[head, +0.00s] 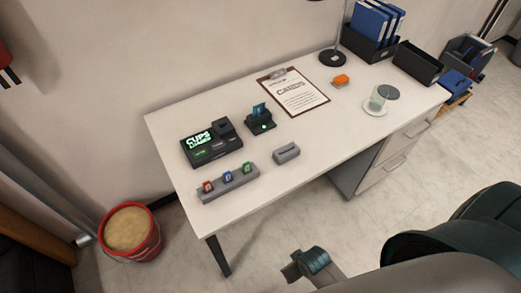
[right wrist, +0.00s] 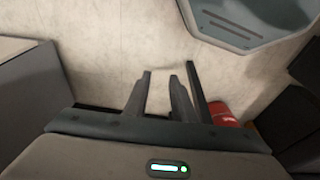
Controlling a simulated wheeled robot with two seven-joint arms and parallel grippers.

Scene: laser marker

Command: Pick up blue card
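A small blue card (head: 227,176) stands in the middle slot of a grey holder (head: 240,182) near the desk's front left. A red card (head: 208,186) is on its left and a green card (head: 247,168) on its right. Another blue piece (head: 259,109) stands upright in a small black device farther back. My right gripper (right wrist: 163,75) shows in the right wrist view with a gap between its dark fingers. It is empty, over the floor, away from the cards. I cannot make out either gripper's fingers in the head view.
A black machine with a lit green screen (head: 212,147) stands behind the holder. A small grey block (head: 286,153) lies to its right. A red bucket (head: 131,236) stands left on the floor.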

